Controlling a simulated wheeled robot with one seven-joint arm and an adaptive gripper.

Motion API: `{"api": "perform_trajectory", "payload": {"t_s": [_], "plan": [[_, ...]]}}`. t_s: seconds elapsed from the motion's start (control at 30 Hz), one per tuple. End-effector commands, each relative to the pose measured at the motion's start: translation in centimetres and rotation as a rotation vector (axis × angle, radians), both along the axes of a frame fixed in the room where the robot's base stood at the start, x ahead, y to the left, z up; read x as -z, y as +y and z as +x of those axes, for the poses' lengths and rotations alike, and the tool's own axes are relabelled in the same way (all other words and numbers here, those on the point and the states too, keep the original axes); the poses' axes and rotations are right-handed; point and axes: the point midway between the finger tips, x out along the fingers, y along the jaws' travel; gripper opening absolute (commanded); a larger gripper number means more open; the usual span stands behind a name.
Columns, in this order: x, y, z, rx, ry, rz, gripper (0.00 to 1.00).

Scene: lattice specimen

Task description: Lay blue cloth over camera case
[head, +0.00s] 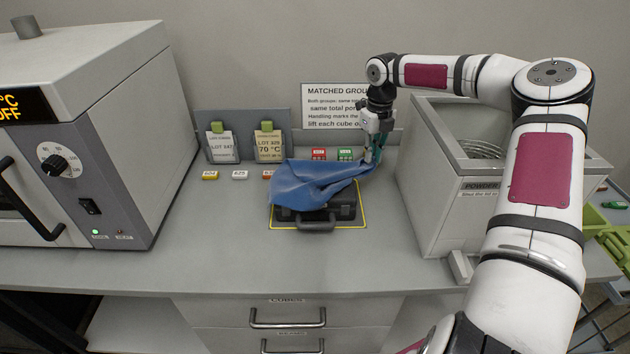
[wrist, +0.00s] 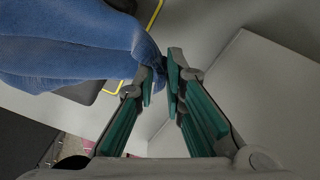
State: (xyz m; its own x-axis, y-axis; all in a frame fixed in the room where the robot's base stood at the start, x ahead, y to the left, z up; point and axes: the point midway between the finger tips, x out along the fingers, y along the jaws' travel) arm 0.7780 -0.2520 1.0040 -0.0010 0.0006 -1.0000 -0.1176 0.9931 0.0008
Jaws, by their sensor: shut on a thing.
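The blue cloth (head: 310,184) is draped over the rear and left of the black camera case (head: 341,212). The case lies flat inside a yellow outline on the bench, with its handle towards the front. Its front edge and right front part show; the rest is hidden by the cloth. My gripper (head: 371,155) is above and behind the case's right side, shut on the right rear corner of the cloth, which is pulled up to it. In the wrist view the cloth (wrist: 75,50) bunches at the fingertips (wrist: 163,82), and a dark part of the case shows beneath.
A grey oven (head: 90,130) stands at the left and a grey powder bin (head: 460,190) at the right. Lot cards (head: 222,146) and a sign (head: 340,105) stand at the back. Small coloured cubes (head: 240,175) lie behind the case. The bench front is clear.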

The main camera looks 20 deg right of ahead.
Motion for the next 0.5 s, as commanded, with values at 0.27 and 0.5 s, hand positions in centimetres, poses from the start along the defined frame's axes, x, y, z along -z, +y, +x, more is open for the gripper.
{"api": "perform_trajectory", "payload": {"t_s": [0.27, 0.5], "plan": [[1.1, -1.2, -0.1, 0.0, -0.002, 0.001, 0.0], [1.2, -1.3, -0.1, 0.0, -0.002, 0.0, 0.0]]}}
